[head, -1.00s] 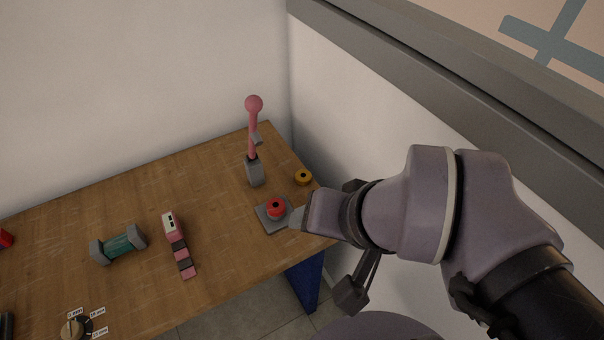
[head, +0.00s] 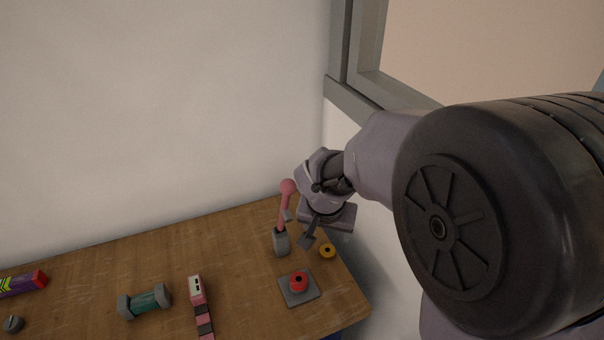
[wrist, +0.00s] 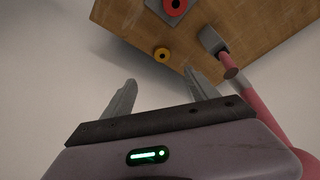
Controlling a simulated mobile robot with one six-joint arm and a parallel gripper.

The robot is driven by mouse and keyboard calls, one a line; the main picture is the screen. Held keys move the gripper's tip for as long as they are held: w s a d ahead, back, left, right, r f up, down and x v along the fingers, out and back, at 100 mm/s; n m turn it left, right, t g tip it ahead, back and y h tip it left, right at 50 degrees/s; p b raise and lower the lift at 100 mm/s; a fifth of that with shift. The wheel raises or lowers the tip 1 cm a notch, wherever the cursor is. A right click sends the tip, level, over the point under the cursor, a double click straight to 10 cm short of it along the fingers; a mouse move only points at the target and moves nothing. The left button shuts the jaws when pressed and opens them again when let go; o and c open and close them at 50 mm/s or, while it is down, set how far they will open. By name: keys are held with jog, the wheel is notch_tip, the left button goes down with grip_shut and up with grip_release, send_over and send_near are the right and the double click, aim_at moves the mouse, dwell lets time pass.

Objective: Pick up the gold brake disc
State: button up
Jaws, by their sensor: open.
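The gold brake disc (head: 327,251) is a small yellow-gold ring with a dark centre hole. It lies on the wooden table near its right edge, right of the pink lever. It also shows in the wrist view (wrist: 162,54), beyond the fingertips and roughly between their lines. My gripper (wrist: 160,84) is open with nothing between its two grey fingers. In the head view my gripper (head: 308,240) hangs above the table's back right corner, close to the disc and apart from it; one finger is partly hidden.
A pink lever with a ball top (head: 284,208) stands on a grey base just left of my gripper. A red button on a grey plate (head: 298,284) sits in front of the disc. A teal dumbbell-like part (head: 145,301) and a pink-and-black piece (head: 200,305) lie left. Walls stand behind and right.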

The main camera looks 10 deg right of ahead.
jog(key=b, duration=0.4)
send_near(328, 250)
jog(key=shift+x, duration=1.2)
jog(key=b+x, duration=0.1)
jog(key=x, duration=0.5)
jog(key=shift+a, duration=0.1)
grip_shut()
